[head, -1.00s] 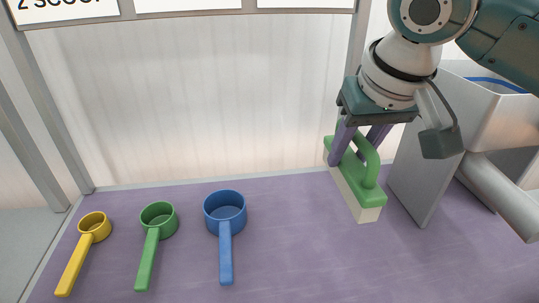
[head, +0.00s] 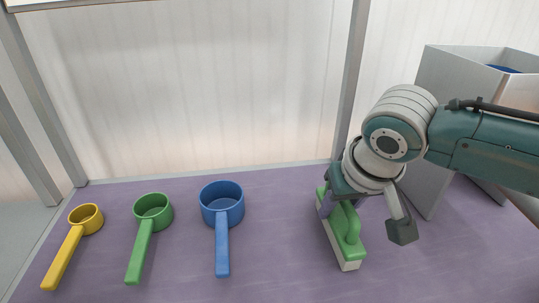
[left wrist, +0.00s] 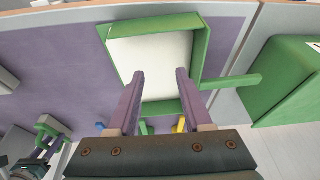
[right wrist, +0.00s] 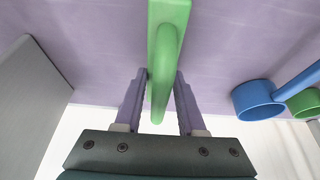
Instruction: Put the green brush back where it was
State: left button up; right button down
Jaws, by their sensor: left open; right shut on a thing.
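The green brush (head: 353,240) has a green back with a loop handle and a pale bristle block. In the head view it is upright at the right part of the purple table, at or just above the surface; I cannot tell if it touches. My right gripper (right wrist: 160,75) is shut on its handle from above, with one finger on each side. My left gripper (left wrist: 158,72) is open and empty, over a green-rimmed tray with a white inside (left wrist: 150,65) and a green handle. The left gripper is outside the head view.
Yellow (head: 86,219), green (head: 153,212) and blue (head: 222,205) scoops lie on the purple table (head: 280,240), left of the brush. A grey bin with slanted panels (head: 455,85) stands behind my right arm. Table between blue scoop and brush is clear.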

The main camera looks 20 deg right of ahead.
jog(key=shift+f, duration=0.15)
jog(key=c, duration=0.5)
grip_release()
jog(key=shift+r, duration=0.35)
jog(key=p+v, duration=0.4)
jog(key=v, duration=0.7)
jog(key=shift+s+r, duration=0.1)
jog(key=shift+r, duration=0.1)
jog(key=s+a+f+n+y, duration=0.2)
jog(key=s+a+n, duration=0.1)
jog(key=s+a, duration=0.5)
jog(key=s+d+n, duration=0.1)
jog(key=s+d, duration=0.2)
jog(key=s, duration=0.6)
jog(key=shift+n+g+h, duration=0.3)
jog(key=shift+g, duration=0.1)
